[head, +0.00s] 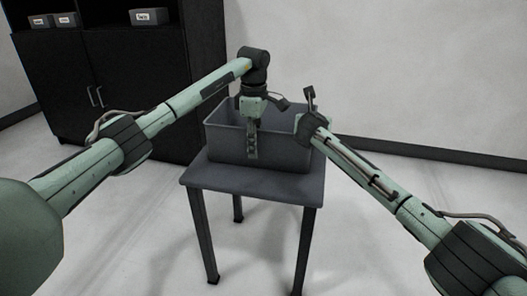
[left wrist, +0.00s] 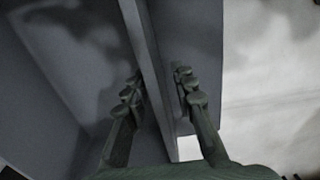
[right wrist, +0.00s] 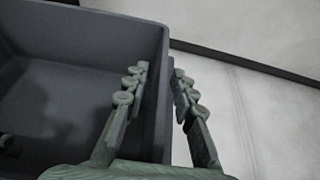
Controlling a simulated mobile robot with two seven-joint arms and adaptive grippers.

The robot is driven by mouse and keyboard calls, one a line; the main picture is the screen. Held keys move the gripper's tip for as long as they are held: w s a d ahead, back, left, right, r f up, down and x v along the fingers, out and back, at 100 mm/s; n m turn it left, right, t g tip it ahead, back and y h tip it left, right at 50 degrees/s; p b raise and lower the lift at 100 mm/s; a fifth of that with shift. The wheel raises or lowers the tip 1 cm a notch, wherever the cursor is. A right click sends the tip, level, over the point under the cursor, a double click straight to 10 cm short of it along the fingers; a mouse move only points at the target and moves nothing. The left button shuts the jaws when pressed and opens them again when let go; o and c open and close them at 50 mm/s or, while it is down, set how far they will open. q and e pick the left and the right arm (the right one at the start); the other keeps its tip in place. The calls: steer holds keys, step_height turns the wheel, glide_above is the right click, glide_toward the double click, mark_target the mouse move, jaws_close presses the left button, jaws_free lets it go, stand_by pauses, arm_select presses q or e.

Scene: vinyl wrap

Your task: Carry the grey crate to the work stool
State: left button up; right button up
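The grey crate (head: 224,146) is an open, empty-looking box. It is upright on the dark grey work stool (head: 262,185), and I see no clear gap under it.
A black cabinet (head: 150,95) stands behind at the left, with small labelled bins (head: 149,16) on its shelves. A white wall with a dark baseboard (head: 430,158) runs behind the stool. The pale floor (head: 140,225) around the stool is clear.

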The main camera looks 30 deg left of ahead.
arm_select(q)
steer(key=shift+r, duration=0.15)
step_height(320, 180, up, 11)
steer(key=shift+r, duration=0.35)
arm_select(e)
steer(key=v, duration=1.2)
steer(key=shift+s, duration=0.1)
